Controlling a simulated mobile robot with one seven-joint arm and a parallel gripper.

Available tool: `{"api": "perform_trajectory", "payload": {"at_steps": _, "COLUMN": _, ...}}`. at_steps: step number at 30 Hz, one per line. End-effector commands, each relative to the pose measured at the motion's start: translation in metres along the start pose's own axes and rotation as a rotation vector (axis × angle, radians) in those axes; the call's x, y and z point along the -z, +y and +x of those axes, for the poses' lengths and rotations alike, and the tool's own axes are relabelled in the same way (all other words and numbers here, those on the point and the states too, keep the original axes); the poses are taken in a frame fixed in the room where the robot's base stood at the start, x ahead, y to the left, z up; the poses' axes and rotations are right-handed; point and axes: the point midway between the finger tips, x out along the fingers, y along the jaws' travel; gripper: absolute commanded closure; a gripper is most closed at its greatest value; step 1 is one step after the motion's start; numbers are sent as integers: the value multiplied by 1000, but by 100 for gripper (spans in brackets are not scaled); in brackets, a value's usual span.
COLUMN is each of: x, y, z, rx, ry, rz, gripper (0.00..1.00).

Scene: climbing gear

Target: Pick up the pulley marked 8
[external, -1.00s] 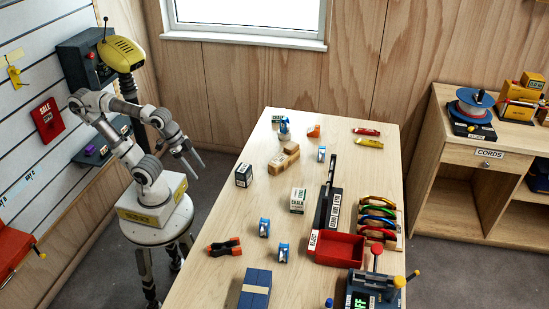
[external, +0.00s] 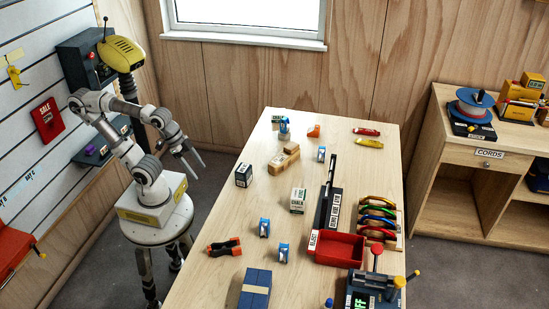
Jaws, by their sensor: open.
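Three small blue-and-white pulleys stand on the wooden table (external: 215,275). One pulley (external: 264,228) is left of the table's middle, a second pulley (external: 283,253) is just in front and to its right, and a third pulley (external: 321,154) is farther back near the slim black rack. Their marks are too small to read, so I cannot tell which is marked 8. My gripper (external: 192,163) is open and empty. It hangs off the table's left side, well apart from all three pulleys.
A dark box (external: 243,175), a chalk box (external: 298,200), tan blocks (external: 284,159) and an orange-black tool (external: 224,247) lie among the pulleys. A red bin (external: 340,249), coloured carabiners (external: 377,220) and a blue block (external: 255,289) are nearer the front. The table's left edge is mostly clear.

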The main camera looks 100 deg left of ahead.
Motion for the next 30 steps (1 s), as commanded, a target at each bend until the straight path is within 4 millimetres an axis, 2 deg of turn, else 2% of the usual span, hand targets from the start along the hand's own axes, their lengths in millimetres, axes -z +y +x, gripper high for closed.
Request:
{"api": "perform_trajectory", "payload": {"at_steps": 5, "x": 23, "y": 8, "z": -7, "rx": -30, "ry": -46, "rz": -87, "gripper": 26}}
{"api": "perform_trajectory", "payload": {"at_steps": 14, "x": 104, "y": 42, "z": -10, "rx": -152, "ry": -229, "rz": -429, "gripper": 26}}
{"api": "perform_trajectory", "payload": {"at_steps": 23, "x": 186, "y": 75, "z": 11, "rx": -272, "ry": -444, "rz": -781, "gripper": 26}}
{"api": "perform_trajectory", "payload": {"at_steps": 30, "x": 247, "y": 96, "z": 40, "rx": -366, "ry": -642, "rz": -1058, "gripper": 26}}
